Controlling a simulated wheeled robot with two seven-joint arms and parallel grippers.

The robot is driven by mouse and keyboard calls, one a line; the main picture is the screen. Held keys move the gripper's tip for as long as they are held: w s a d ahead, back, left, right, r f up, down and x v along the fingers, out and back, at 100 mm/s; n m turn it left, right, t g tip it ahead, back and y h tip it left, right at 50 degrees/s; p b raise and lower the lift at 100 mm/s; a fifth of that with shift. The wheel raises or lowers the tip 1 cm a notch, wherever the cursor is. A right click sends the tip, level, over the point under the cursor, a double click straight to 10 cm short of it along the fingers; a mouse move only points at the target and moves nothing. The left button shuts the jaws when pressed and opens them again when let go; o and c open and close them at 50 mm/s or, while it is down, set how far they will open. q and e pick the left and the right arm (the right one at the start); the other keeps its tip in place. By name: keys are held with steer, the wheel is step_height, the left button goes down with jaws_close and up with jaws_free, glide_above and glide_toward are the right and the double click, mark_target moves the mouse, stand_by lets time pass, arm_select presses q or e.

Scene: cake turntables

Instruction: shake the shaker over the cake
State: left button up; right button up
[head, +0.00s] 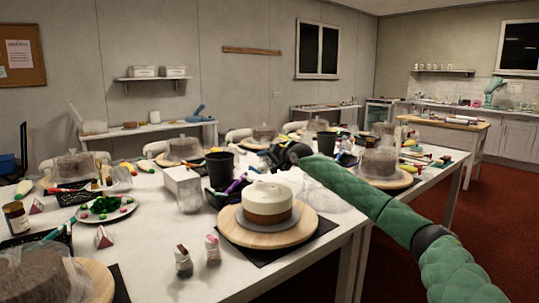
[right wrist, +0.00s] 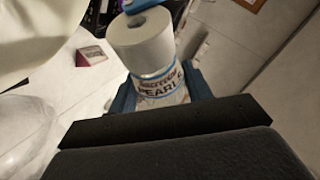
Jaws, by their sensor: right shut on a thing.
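The cake (head: 268,203), with a white top and a brown lower band, stands on a round wooden turntable (head: 235,229) on the white table. My right gripper (head: 278,156) is behind the cake and higher in the head view. In the right wrist view its blue fingers are shut on a shaker (right wrist: 158,85). The shaker has a white lid and a clear body with a label reading "PEARL". I cannot make out the held shaker in the head view. My left gripper is not in view.
Two small shakers, one dark-topped (head: 183,263) and one pink-topped (head: 212,249), stand left of the turntable. A white box (head: 183,188), a black cup (head: 220,168) and crumpled clear plastic (head: 335,190) crowd the cake. A plate of colourful decorations (head: 103,210) lies further left.

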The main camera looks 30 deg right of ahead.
steer(key=shift+w+a, duration=0.15)
steer(key=shift+a, duration=0.05)
steer(key=shift+f+m, duration=0.25)
steer(key=shift+m, duration=0.05)
steer(key=shift+s+a, duration=0.2)
steer(key=shift+a, duration=0.65)
arm_select(q)
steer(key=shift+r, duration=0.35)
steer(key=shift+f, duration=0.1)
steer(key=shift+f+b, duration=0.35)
steer(key=shift+b, duration=0.15)
arm_select(e)
steer(key=shift+a+r, duration=0.1)
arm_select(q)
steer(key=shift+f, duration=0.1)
arm_select(e)
steer(key=shift+s+r, duration=0.1)
steer(key=shift+r, duration=0.1)
